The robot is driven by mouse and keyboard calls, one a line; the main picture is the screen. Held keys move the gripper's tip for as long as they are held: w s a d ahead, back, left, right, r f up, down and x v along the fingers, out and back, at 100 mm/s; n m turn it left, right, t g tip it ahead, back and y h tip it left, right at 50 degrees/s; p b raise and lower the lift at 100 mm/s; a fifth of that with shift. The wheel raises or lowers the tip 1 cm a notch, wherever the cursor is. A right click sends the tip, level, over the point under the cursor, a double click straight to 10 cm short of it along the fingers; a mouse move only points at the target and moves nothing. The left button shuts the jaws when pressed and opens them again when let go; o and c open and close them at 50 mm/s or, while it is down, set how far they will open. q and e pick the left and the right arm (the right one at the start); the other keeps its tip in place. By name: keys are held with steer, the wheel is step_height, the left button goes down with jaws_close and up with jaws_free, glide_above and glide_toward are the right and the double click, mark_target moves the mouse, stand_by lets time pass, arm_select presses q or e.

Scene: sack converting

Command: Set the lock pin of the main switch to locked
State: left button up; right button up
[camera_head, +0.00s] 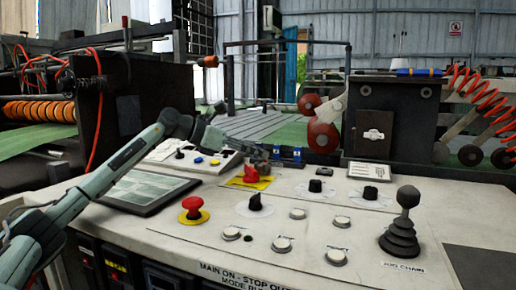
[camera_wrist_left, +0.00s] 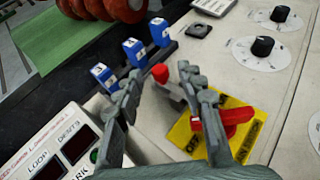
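The main switch has a red handle on a yellow plate and shows in the head view (camera_head: 250,178), on the panel's middle left. In the left wrist view, its red handle (camera_wrist_left: 236,116) is partly covered by my right-hand finger. A small grey pin with a red tip (camera_wrist_left: 160,73), apparently the lock pin, stands beside the yellow plate. My left gripper (camera_head: 241,153) reaches over the panel just behind the switch. In the wrist view its fingers (camera_wrist_left: 160,90) are apart, with the pin appearing between them; I cannot tell whether they touch it. My right gripper is not in view.
Blue blocks (camera_wrist_left: 131,50) stand along the panel's back edge. A box with digital displays (camera_wrist_left: 66,150) lies close to the left finger. A red emergency button (camera_head: 194,207), black dials (camera_head: 255,202) and a joystick (camera_head: 403,228) stand on the panel.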

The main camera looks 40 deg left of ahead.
arm_select(q)
steer(key=shift+w+d+f, duration=0.2)
steer(key=shift+w+d, duration=0.05)
steer(key=shift+w, duration=0.25)
steer(key=shift+c, duration=0.3)
jaws_close()
